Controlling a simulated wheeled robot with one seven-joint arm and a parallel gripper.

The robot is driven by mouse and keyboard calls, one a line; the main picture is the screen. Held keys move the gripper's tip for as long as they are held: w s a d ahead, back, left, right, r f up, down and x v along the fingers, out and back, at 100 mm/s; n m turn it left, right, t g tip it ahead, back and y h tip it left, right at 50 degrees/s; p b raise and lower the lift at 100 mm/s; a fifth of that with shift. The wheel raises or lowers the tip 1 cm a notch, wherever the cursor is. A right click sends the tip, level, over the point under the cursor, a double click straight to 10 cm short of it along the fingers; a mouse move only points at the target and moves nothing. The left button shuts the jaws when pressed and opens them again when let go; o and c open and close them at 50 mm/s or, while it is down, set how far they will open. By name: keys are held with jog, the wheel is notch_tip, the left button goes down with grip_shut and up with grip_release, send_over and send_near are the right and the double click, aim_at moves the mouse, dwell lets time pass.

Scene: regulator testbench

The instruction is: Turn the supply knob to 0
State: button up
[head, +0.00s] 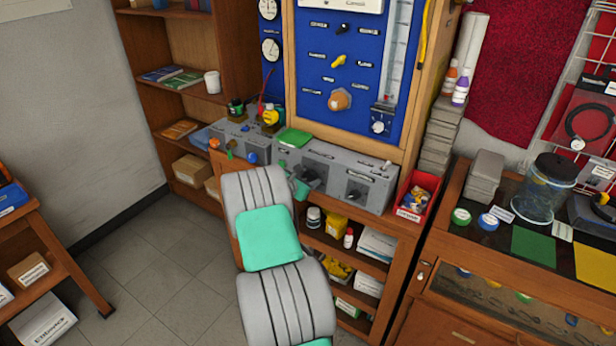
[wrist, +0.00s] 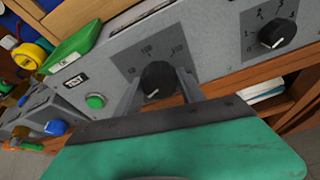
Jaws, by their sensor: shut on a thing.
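A grey control box (head: 330,165) stands on the bench below the blue panel. In the wrist view, a black round knob (wrist: 157,77) with a white pointer mark sits on a dark numbered scale on its front. The pointer is toward the lower left of the knob. My gripper (wrist: 158,88) has one finger on each side of this knob and is shut on it. In the head view my gripper (head: 303,184) is at the box front, partly hiding the knob. A second black knob (wrist: 277,34) with its own scale is to the right. Which label names the supply is unreadable.
A green button (wrist: 95,101) and a TEST label are left of the gripped knob. A green tray (head: 294,137) lies on top of the box. A red bin (head: 417,194) stands at its right end. Shelves with bottles are below.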

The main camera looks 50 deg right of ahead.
jog(key=shift+n, duration=0.6)
jog(key=o, duration=1.4)
jog(key=shift+c, duration=0.2)
jog(key=w+v, duration=0.1)
jog(key=v, duration=0.6)
jog(key=shift+s+a+b, duration=0.4)
jog(key=shift+s, duration=0.05)
jog(key=shift+r, duration=0.1)
